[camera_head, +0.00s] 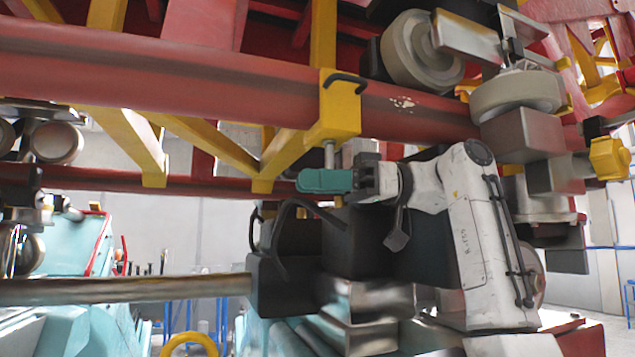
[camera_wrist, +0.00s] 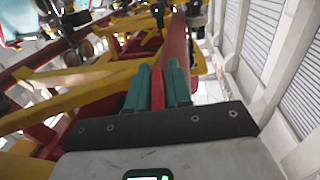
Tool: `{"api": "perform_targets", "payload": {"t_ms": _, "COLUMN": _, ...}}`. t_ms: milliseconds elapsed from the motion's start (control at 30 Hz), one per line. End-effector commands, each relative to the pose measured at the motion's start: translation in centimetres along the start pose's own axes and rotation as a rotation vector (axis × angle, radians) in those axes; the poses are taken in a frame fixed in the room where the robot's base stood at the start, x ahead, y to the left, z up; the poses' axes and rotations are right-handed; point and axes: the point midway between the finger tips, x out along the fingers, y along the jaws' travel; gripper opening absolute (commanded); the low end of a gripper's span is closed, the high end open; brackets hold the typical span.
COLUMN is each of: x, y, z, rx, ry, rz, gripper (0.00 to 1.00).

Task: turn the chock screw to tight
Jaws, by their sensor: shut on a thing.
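The yellow chock (camera_head: 340,106) with a black handle sits on the long red rail in the head view. The chock screw (camera_head: 330,154) is a thin grey metal shaft that comes down from the chock's underside. My gripper (camera_head: 325,181) has teal fingers and reaches in from the right, just below the chock. It is shut on the lower end of the screw, which the fingers mostly hide. In the wrist view my gripper (camera_wrist: 160,88) shows two teal fingers with a red strip between them; I cannot make out the screw there.
The red rail (camera_head: 200,82) runs across above my gripper. Yellow diagonal braces (camera_head: 210,146) stand to the left. Grey wheels (camera_head: 420,50) and metal blocks are close at the upper right. Dark blocks (camera_head: 290,285) and a metal rod (camera_head: 120,290) lie below.

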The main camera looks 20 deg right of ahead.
Motion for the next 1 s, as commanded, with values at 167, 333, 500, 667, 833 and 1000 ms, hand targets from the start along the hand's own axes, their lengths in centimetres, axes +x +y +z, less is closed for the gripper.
{"api": "perform_targets", "payload": {"t_ms": 167, "x": -0.01, "y": -0.14, "z": -0.14, "rx": 0.000, "ry": 0.002, "rz": -0.084, "gripper": 0.00}}
{"api": "perform_targets", "payload": {"t_ms": 333, "x": -0.02, "y": -0.23, "z": -0.12, "rx": 0.000, "ry": 0.001, "rz": -0.130, "gripper": 0.00}}
{"api": "perform_targets", "payload": {"t_ms": 500, "x": -0.02, "y": -0.25, "z": -0.06, "rx": 0.000, "ry": 0.000, "rz": -0.149, "gripper": 0.00}}
{"api": "perform_targets", "payload": {"t_ms": 667, "x": -0.02, "y": -0.25, "z": -0.05, "rx": 0.000, "ry": 0.000, "rz": -0.151, "gripper": 0.00}}
{"api": "perform_targets", "payload": {"t_ms": 833, "x": -0.03, "y": -0.24, "z": -0.04, "rx": 0.001, "ry": 0.000, "rz": -0.151, "gripper": 0.00}}
{"api": "perform_targets", "payload": {"t_ms": 1000, "x": -0.03, "y": -0.24, "z": -0.03, "rx": 0.001, "ry": -0.001, "rz": -0.150, "gripper": 0.31}}
